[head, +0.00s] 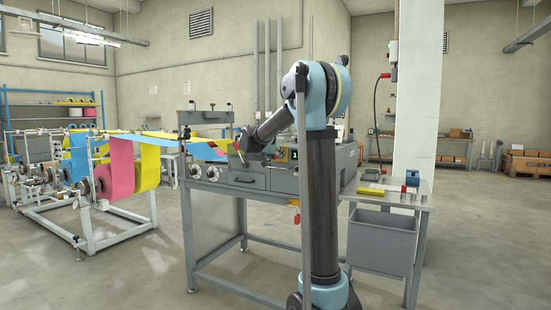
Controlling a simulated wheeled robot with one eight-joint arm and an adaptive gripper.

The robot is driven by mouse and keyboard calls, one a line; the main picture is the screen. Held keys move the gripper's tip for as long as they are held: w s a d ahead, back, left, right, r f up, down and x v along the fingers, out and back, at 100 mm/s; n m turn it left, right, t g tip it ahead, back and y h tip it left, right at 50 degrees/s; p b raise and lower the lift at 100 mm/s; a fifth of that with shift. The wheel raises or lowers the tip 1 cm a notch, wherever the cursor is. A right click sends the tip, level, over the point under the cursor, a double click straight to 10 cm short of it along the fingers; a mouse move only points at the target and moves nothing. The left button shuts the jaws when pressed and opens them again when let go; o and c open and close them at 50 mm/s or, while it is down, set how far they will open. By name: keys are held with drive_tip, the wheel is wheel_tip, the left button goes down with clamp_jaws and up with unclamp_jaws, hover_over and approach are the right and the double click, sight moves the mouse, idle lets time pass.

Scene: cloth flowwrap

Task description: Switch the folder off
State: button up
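The folder (284,181) is a grey machine body on a steel-framed table in the middle of the head view, with coloured cloth webs feeding in from the left. A small panel (281,154) with a yellow-green patch shows on it just left of my arm column. I cannot make out its switch or whether it is on. My arm reaches over the folder, and its dark end with my gripper (244,143) is at the folder's upper left part. The fingers are too small and dark to tell open from shut. My column hides part of the folder's right side.
Rolls of blue, pink and yellow cloth (121,167) hang on a white stand at the left. A side table (408,199) with yellow cloths (371,191) and a blue item (412,178) stands right, above a grey bin (381,240). A red tag (296,218) hangs at the front. Foreground floor is clear.

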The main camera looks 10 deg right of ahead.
drive_tip(key=n, duration=0.1)
drive_tip(key=n+h, duration=0.1)
drive_tip(key=n, duration=0.1)
drive_tip(key=shift+w+a+g+h, duration=0.2)
drive_tip(key=shift+w+g+h, duration=0.1)
drive_tip(key=shift+g, duration=0.1)
drive_tip(key=n+h, duration=0.2)
drive_tip(key=n, duration=0.1)
drive_tip(key=shift+a+g, duration=0.1)
drive_tip(key=shift+g, duration=0.3)
drive_tip(key=n+h, duration=0.2)
drive_tip(key=n, duration=0.1)
drive_tip(key=shift+f+n, duration=0.15)
drive_tip(key=shift+n, duration=0.15)
drive_tip(key=shift+f+n+t+h, duration=0.1)
drive_tip(key=shift+n+t+h, duration=0.2)
drive_tip(key=shift+n+h, duration=0.85)
drive_tip(key=shift+s+n+y, duration=0.1)
drive_tip(key=shift+n+y, duration=0.35)
drive_tip(key=shift+n, duration=0.2)
drive_tip(key=o, duration=1)
drive_tip(key=shift+o, duration=0.2)
